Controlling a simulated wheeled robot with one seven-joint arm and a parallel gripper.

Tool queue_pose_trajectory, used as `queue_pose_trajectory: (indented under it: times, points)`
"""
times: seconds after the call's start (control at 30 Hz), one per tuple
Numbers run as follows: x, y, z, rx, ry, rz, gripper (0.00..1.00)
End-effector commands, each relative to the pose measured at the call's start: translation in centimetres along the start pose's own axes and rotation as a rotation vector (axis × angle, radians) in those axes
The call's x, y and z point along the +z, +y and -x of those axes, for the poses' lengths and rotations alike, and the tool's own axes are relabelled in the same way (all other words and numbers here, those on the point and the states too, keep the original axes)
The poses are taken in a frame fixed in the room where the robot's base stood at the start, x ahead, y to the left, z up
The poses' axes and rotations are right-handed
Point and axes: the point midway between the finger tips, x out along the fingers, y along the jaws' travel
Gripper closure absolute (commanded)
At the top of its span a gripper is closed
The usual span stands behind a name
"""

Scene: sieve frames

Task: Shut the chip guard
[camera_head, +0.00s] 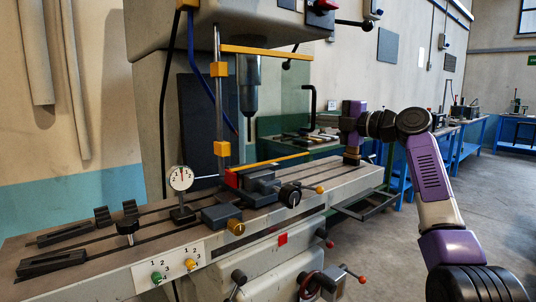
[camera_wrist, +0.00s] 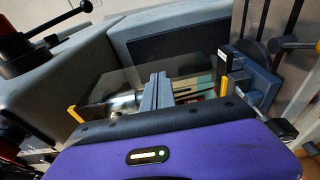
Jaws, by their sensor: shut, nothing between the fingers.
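The chip guard (camera_head: 270,162) is a clear panel with yellow bars along its top and bottom, held by yellow clamps on an upright metal rod. It reaches rightward from the rod, and the spindle shows beyond it in the head view. In the wrist view, which is turned sideways, its yellow edge pieces (camera_wrist: 76,115) show to either side of my fingers. My gripper (camera_head: 345,123) is to the right of the guard, above the far right end of the machine table. Its fingers (camera_wrist: 156,80) are together and empty. Contact with the guard is not visible.
A grey-blue vise (camera_head: 262,187) sits on the slotted machine table (camera_head: 120,268), under the guard. A dial gauge (camera_head: 181,178) and clamp blocks stand left of it. The machine head (camera_head: 190,25) overhangs. Blue workbenches (camera_head: 504,130) stand behind; the right floor is clear.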

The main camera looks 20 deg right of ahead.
Motion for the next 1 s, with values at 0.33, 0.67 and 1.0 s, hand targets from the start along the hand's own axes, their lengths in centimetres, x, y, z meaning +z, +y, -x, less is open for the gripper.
queue_pose_trajectory:
  times: [0.33, 0.67, 1.0]
  points:
    - [0.1, 0.0, 4.3, 0.001, -0.003, 0.001, 1.0]
    - [0.0, 0.0, 7.7, 0.001, -0.001, 0.0, 1.0]
    - [0.3, 0.3, 7.8, 0.014, -0.01, -0.082, 1.0]
